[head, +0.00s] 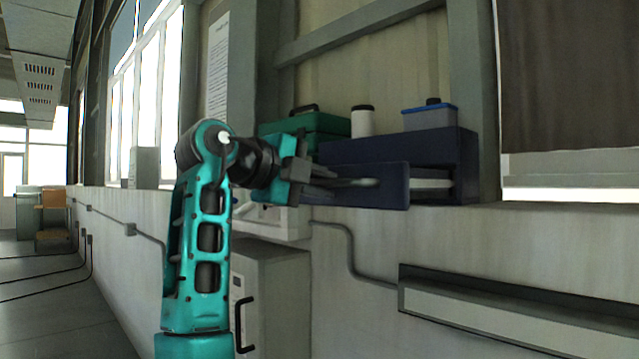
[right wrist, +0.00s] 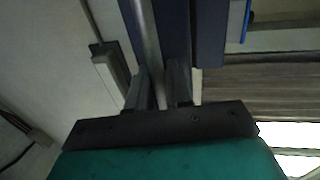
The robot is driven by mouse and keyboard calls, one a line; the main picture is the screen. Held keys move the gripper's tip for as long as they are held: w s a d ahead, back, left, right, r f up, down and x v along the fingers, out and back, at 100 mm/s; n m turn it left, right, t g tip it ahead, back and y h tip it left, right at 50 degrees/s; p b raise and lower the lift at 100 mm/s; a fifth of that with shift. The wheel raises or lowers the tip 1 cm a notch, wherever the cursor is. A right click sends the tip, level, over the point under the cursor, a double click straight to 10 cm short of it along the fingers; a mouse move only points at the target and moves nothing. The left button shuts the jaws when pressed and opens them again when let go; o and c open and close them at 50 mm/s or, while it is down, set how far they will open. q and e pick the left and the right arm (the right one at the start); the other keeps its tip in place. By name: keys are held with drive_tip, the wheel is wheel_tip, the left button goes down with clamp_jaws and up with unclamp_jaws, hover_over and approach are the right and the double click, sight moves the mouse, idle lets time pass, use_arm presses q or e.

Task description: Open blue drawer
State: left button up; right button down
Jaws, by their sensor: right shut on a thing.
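The dark blue drawer (head: 393,188) stands partly out of its dark blue cabinet (head: 440,152) on the ledge, with a gap between its front panel and the cabinet body. A pale strip shows in that gap. My right gripper (head: 325,180) is shut on the drawer's grey bar handle (head: 363,182), at the left of the drawer front. In the right wrist view the handle (right wrist: 147,40) runs between the two fingers (right wrist: 162,88), beside the blue drawer front (right wrist: 206,35). My left gripper is not in view.
A green case (head: 335,125), a white canister with a dark lid (head: 361,122) and a blue-lidded clear box (head: 428,120) are at the back. A wall-mounted tray (head: 500,322) juts out at the lower right. A grey cabinet (head: 285,290) stands below the ledge.

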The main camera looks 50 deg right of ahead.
drive_tip(key=c, duration=1.2)
unclamp_jaws()
drive_tip(key=v, duration=1.3)
drive_tip(key=shift+w+p, duration=0.1)
drive_tip(key=shift+p, duration=0.2)
drive_tip(key=shift+d, duration=0.1)
